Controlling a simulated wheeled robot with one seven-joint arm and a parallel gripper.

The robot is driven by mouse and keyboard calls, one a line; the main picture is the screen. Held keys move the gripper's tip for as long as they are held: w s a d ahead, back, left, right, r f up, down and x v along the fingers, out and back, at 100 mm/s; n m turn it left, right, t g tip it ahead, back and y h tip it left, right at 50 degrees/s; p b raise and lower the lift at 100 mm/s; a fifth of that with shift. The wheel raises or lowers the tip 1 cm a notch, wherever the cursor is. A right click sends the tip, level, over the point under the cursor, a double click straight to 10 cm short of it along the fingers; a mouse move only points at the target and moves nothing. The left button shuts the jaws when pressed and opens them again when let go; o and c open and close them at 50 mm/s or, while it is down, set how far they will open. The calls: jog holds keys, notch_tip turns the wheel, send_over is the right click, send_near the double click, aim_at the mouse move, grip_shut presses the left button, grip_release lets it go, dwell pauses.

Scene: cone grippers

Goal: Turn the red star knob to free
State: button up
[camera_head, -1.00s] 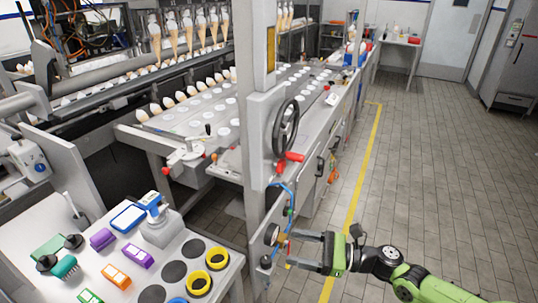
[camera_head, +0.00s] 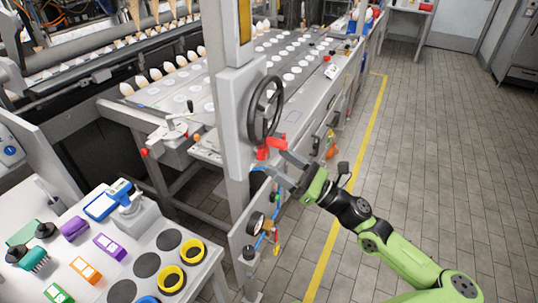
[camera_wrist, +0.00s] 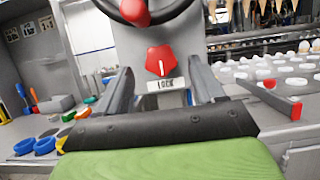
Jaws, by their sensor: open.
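The red star knob (camera_wrist: 160,60) sits on the grey post in the wrist view, with a white pointer line aimed down at a small label that appears to read LOCK (camera_wrist: 167,85). In the head view the knob (camera_head: 262,153) shows on the post below the black handwheel (camera_head: 265,108). My gripper (camera_head: 273,164) is open in front of the post. In the wrist view its fingers (camera_wrist: 160,72) stand to the left and right of the knob, apart from it, with nothing between them in hand.
A gauge (camera_head: 255,223) and hoses are lower on the post. A panel with coloured blocks and yellow rings (camera_head: 192,252) stands at left. The floor at right is clear.

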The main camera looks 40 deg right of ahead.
aim_at(266, 153)
jog(key=shift+h, duration=0.3)
jog(key=x, duration=0.4)
jog(key=shift+w, duration=0.1)
jog(key=c, duration=1)
